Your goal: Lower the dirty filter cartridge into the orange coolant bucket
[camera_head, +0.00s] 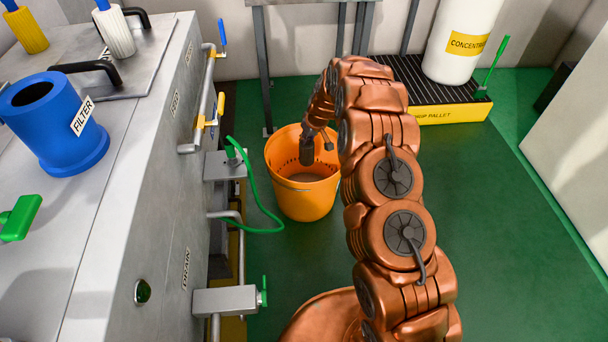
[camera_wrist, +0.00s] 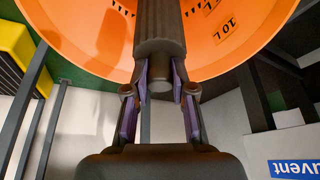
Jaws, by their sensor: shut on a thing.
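The dirty filter cartridge (camera_head: 307,150) is a dark grey-brown cylinder. In the wrist view the cartridge (camera_wrist: 160,28) is held at its narrower end between purple finger pads. My gripper (camera_wrist: 160,72) is shut on it; in the head view my gripper (camera_head: 318,133) is small and partly hidden by my arm. The orange coolant bucket (camera_head: 302,205) stands on the green floor, and its inside wall (camera_wrist: 85,30) shows around the cartridge in the wrist view. The cartridge hangs roughly upright within the bucket's mouth outline. Its far end is cut off in the wrist view, so its depth is unclear.
A grey machine (camera_head: 135,215) with a blue filter housing (camera_head: 62,135) stands at left. A green hose (camera_head: 262,212) runs beside the bucket. A yellow-edged drip pallet (camera_head: 440,112) with a white concentrate drum (camera_head: 463,40) is behind. The floor at right is clear.

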